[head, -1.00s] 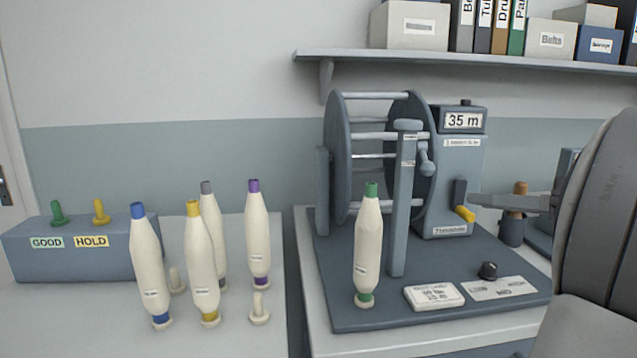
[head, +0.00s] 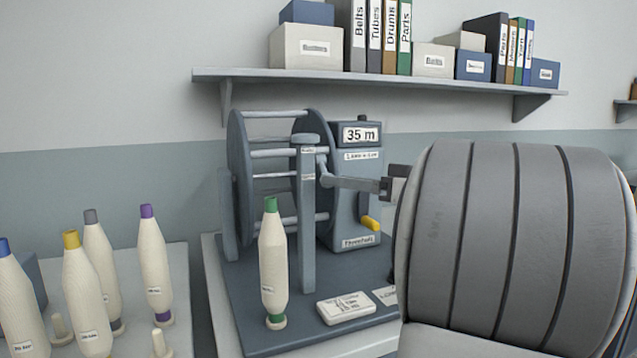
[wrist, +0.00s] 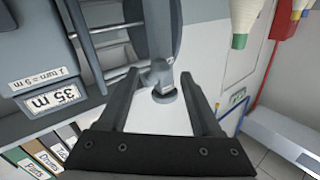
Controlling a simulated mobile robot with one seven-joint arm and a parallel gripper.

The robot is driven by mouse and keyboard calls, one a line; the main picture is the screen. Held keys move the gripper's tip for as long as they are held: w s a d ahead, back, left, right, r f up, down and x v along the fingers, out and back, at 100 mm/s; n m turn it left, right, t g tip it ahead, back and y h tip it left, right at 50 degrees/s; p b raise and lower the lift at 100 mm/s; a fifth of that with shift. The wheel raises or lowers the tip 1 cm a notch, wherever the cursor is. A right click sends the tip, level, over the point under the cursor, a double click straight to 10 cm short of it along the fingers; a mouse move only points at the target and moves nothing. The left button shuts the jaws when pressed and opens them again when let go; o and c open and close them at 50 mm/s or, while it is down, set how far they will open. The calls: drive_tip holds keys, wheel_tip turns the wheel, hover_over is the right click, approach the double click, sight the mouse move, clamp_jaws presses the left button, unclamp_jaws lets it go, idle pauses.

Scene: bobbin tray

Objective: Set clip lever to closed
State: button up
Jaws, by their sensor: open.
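The winding machine's counter box (head: 352,190) carries a short lever with a yellow end (head: 370,223) low on its front. It sticks out and points down to the right; I cannot read whether it is open or closed. My gripper (head: 326,174) is above and left of this lever, close to the reel's crank. In the wrist view my gripper (wrist: 160,80) is open, with one finger on each side of the grey crank handle (wrist: 163,94). I cannot tell whether the fingers touch it. The yellow lever does not show in the wrist view.
A grey post (head: 308,220) stands before the reel (head: 240,180). A green-tipped bobbin (head: 272,265) stands on the machine's base (head: 245,325). Several bobbins stand on the left tray (head: 125,275). A shelf (head: 400,80) with boxes and binders hangs above. My arm covers the right side.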

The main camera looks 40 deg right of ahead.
sight(324, 173)
drive_tip(key=shift+x, duration=2.05)
clamp_jaws()
